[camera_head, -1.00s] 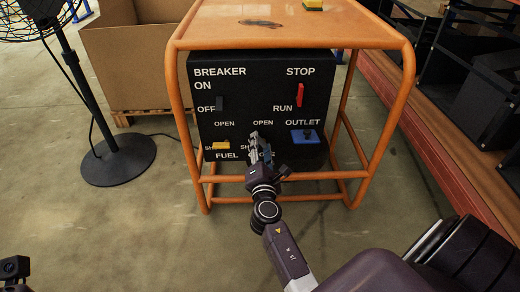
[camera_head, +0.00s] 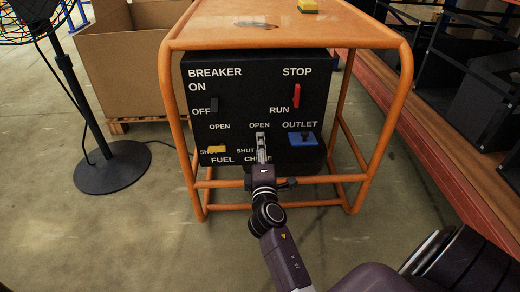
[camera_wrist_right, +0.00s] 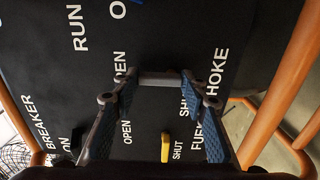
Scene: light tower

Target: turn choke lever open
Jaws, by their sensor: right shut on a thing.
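The black control panel (camera_head: 240,75) has a choke control at its lower middle, marked OPEN above and SHUT and CHOKE below. My right gripper (camera_head: 261,142) is at this control and hides most of it in the head view. In the right wrist view the gripper (camera_wrist_right: 160,88) is shut on the choke lever (camera_wrist_right: 160,79), a short grey bar between its fingertips. The fingers partly cover the OPEN and SHUT words. The lever's exact angle is hard to tell. My left gripper is not in view.
On the panel are a yellow fuel lever (camera_head: 216,149), a blue outlet (camera_head: 302,138), a red run switch (camera_head: 296,96) and a dark breaker switch (camera_head: 214,104). An orange tube frame (camera_head: 388,115) surrounds it. A fan stand (camera_head: 112,168) and cardboard box (camera_head: 130,65) stand left.

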